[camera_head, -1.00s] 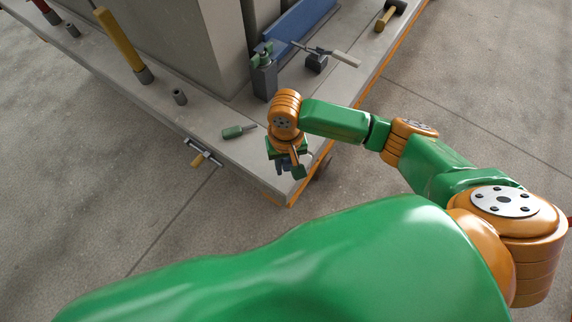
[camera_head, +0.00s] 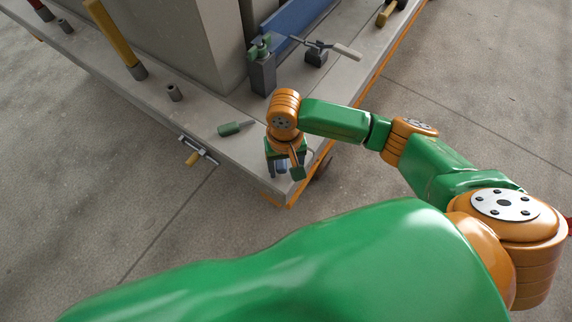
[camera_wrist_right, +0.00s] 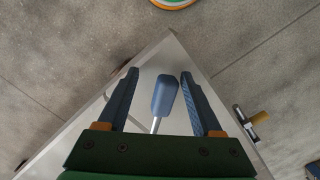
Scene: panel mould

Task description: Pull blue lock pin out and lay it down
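The blue lock pin shows in the right wrist view as a blue handle (camera_wrist_right: 165,95) with a thin metal shaft. It appears to lie on the grey bed near its corner. In the head view its blue handle (camera_head: 281,167) shows partly beneath my right gripper (camera_head: 284,172). My right gripper, also in the right wrist view (camera_wrist_right: 158,88), is open. Its two fingers stand on either side of the handle with a gap on both sides. The shaft's far part is hidden by the gripper body. My left gripper is not in view.
A green-handled pin (camera_head: 235,128) lies on the bed (camera_head: 208,113) left of my right arm. A grey post with a green top (camera_head: 262,70) and a lever clamp (camera_head: 317,55) stand behind. A bracket (camera_head: 198,150) sticks out from the bed's side.

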